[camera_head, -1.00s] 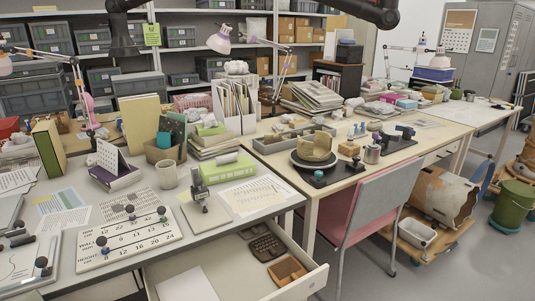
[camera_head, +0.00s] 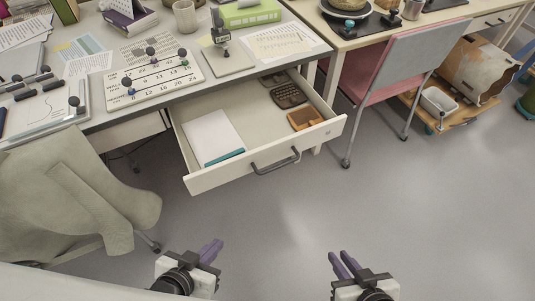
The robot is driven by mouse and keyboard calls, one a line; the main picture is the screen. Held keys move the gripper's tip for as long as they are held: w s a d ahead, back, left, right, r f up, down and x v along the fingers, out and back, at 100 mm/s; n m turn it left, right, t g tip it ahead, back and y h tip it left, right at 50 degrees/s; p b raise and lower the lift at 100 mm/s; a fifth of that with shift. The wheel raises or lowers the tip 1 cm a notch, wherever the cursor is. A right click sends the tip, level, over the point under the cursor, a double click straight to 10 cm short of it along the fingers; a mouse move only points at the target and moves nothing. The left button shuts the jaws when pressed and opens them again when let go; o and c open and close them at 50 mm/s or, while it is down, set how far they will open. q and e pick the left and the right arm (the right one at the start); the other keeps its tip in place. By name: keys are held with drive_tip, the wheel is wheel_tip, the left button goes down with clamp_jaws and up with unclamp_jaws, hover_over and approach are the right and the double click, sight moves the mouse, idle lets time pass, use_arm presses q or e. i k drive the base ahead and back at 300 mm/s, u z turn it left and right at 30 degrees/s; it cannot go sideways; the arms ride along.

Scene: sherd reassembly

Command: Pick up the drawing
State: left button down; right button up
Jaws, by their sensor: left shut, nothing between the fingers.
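Which sheet is the drawing is not certain. A white sheet with a thin curved line (camera_head: 38,112) lies on a board at the desk's left end, with dark knobbed pieces on it. Another sheet with faint markings (camera_head: 281,43) lies flat at the desk's right end. A blank-looking white pad or sheet (camera_head: 213,136) with a teal edge lies in the open drawer. My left gripper (camera_head: 216,246) is shut and empty, low in the view over the floor. My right gripper (camera_head: 341,258) is to its right, away from everything; its finger gap is unclear.
The open drawer (camera_head: 222,174) juts out from the desk and also holds a dark tray (camera_head: 288,95) and a brown wooden block (camera_head: 304,118). A chair with a green-grey cover (camera_head: 75,190) stands left. A pink-and-grey chair (camera_head: 400,65) stands right. The floor (camera_head: 400,210) between is clear.

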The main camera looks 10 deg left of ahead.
sight(43, 110)
drive_tip(key=u, duration=1.85)
